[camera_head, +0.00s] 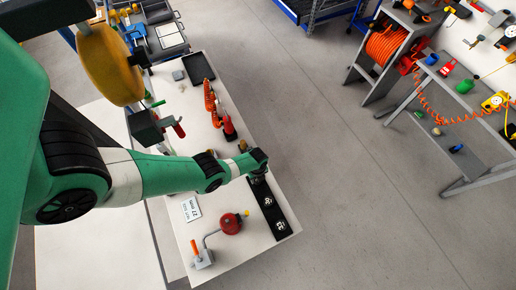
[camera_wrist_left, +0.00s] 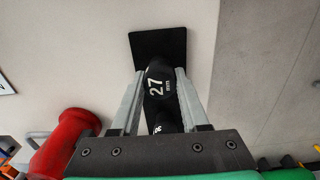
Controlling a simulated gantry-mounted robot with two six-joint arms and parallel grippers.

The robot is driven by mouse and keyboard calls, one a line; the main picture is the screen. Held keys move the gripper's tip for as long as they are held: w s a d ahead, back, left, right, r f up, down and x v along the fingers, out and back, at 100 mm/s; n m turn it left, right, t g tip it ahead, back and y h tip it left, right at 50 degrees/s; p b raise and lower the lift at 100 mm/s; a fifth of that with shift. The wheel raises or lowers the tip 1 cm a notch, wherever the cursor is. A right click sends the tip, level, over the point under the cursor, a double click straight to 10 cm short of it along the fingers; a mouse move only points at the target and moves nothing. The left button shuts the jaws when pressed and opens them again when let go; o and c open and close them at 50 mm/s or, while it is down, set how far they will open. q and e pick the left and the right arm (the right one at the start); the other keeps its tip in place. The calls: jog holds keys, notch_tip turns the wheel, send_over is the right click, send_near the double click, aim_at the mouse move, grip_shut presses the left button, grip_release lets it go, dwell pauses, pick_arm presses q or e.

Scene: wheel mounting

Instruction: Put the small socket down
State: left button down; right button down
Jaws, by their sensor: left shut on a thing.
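My left gripper (camera_head: 257,172) is over the upper end of a black strip-shaped tray (camera_head: 262,192) on the white table. In the left wrist view the gripper (camera_wrist_left: 160,74) is shut on a dark socket marked 27 (camera_wrist_left: 156,88), with one grey finger on each side. The socket is over the tray (camera_wrist_left: 158,42); whether it touches the tray cannot be told. Another dark socket (camera_wrist_left: 164,125) shows behind it, partly hidden by the gripper body. In the head view, two sockets with white markings (camera_head: 268,201) (camera_head: 280,225) sit along the tray. My right gripper is not in view.
A white card reading 27 mm (camera_head: 191,208) lies left of the tray, near a red-bodied tool (camera_head: 231,223) and a grey block with an orange handle (camera_head: 202,255). A red tool (camera_head: 229,128) with an orange coiled hose lies farther up the table.

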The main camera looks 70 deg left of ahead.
pick_arm(q)
jog(key=shift+f, duration=0.15)
jog(key=shift+c, duration=2)
grip_release()
